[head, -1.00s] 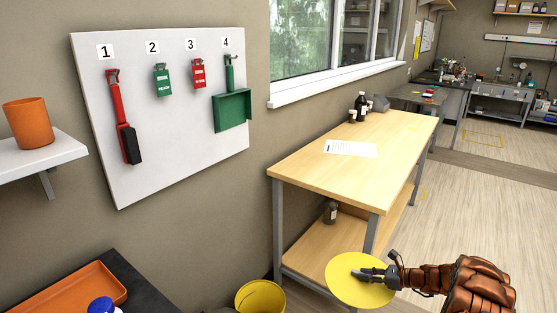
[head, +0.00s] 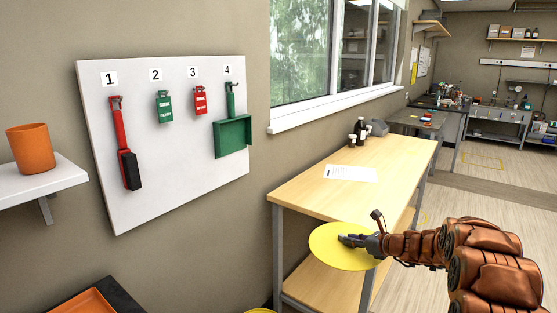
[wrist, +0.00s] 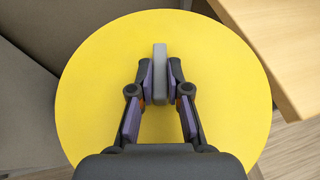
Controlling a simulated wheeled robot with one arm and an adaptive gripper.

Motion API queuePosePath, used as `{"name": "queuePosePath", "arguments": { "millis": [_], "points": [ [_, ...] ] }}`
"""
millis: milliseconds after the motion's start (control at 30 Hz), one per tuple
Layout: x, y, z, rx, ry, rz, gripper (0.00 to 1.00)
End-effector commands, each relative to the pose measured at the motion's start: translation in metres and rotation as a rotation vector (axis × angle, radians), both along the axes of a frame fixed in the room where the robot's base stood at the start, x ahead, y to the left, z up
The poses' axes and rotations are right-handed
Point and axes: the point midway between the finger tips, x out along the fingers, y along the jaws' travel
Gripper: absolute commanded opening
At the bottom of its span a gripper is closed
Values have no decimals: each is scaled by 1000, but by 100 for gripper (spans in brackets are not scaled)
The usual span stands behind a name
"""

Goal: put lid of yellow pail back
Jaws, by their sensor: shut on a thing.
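The round yellow lid (head: 338,254) is held in the air by my gripper (head: 352,240), beside the near left corner of the wooden workbench. In the wrist view the lid (wrist: 95,90) fills most of the picture. There my gripper (wrist: 160,82) is shut on the grey handle (wrist: 160,60) at the lid's middle. Of the yellow pail (head: 260,310) only a thin bit of rim shows at the bottom edge of the head view, below and left of the lid. The rest of the pail is out of view.
The wooden workbench (head: 375,165) stands just right of the lid, with a paper sheet and dark bottles on it. A white board (head: 175,190) with hung tools is on the wall. An orange cup (head: 30,150) stands on a shelf at left. An orange tray (head: 85,303) is at bottom left.

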Motion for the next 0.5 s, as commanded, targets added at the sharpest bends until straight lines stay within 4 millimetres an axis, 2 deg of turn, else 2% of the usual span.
{"name": "queuePosePath", "arguments": {
  "millis": [200, 500],
  "points": [
    [-8, 17, 39, 0, -1, -67, 0],
    [-30, 37, 81, 3, 1, -157, 0]
  ]
}}
